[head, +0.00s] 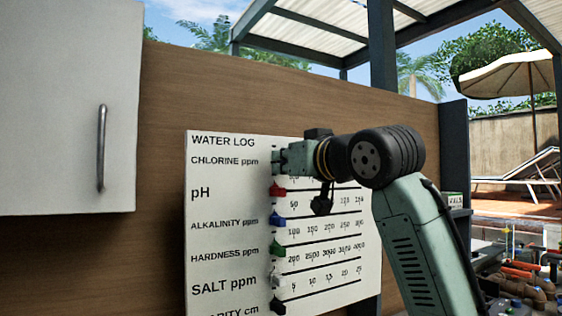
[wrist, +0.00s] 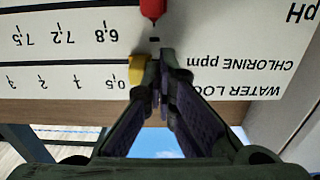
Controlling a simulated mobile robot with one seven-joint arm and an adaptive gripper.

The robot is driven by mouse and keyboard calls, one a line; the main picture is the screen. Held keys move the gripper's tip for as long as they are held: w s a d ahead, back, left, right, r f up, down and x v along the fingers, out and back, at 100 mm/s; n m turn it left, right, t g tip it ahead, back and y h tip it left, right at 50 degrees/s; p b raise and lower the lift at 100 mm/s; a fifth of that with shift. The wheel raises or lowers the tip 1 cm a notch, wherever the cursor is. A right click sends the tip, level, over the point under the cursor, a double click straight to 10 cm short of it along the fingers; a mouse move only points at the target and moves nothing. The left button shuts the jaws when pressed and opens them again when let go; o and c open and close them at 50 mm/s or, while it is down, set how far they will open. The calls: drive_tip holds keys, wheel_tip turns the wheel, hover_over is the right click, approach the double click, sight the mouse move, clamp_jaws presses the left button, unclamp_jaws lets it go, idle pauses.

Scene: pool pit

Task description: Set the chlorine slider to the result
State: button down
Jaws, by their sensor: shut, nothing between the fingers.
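The white water log board (head: 225,230) hangs on the wooden wall, with rows for chlorine, pH, alkalinity, hardness and salt. In the wrist view, which is upside down, the yellow chlorine slider (wrist: 137,68) sits at the low end of its line, by the 0.5 mark. Marks 1, 2 and 3 follow along the row. My gripper (wrist: 157,72) is shut and empty, its tips right beside the slider on the label side; I cannot tell whether they touch. In the head view my gripper (head: 278,162) hides the yellow slider. No test result is readable.
The red pH slider (head: 277,191), blue slider (head: 277,219) and green slider (head: 276,248) sit below at the left ends of their lines. A white cabinet (head: 65,110) with a metal handle is at the left. Pipes (head: 520,275) stand at the lower right.

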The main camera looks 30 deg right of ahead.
drive_tip(key=shift+d, duration=6.15)
drive_tip(key=s+a+b, duration=0.1)
drive_tip(key=s+a, duration=0.1)
drive_tip(key=s, duration=0.5)
drive_tip(key=shift+s, duration=0.3)
